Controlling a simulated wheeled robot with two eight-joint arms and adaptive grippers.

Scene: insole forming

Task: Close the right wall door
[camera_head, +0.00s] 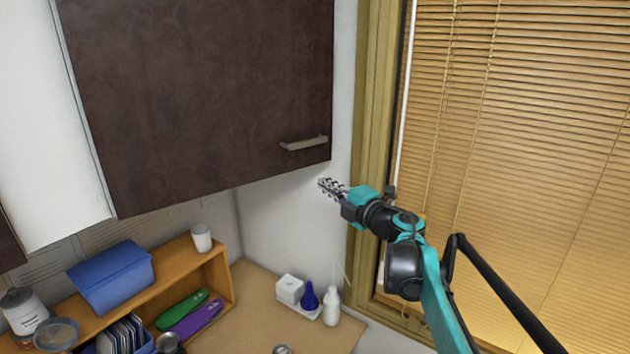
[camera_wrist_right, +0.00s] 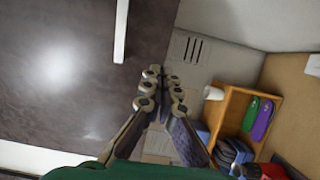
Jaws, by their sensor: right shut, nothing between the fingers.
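The dark brown wall door (camera_head: 200,90) hangs at upper left in the head view, with a light metal bar handle (camera_head: 304,143) near its lower right corner. I cannot tell for sure whether it stands fully flush or ajar. In the right wrist view the door (camera_wrist_right: 50,90) fills the left side and its handle (camera_wrist_right: 121,30) is near the top. My right gripper (camera_head: 328,187) is shut and empty, just below and right of the door's lower right corner. Its fingers (camera_wrist_right: 161,75) show beside the door's edge. My left gripper is not in view.
A wooden shelf (camera_head: 228,275) with a blue box (camera_head: 112,275), a white cup (camera_head: 201,238) and green and purple items stands below. A small white box (camera_head: 290,289) and bottles stand on the counter (camera_head: 255,310). A window with blinds (camera_head: 530,130) is at right.

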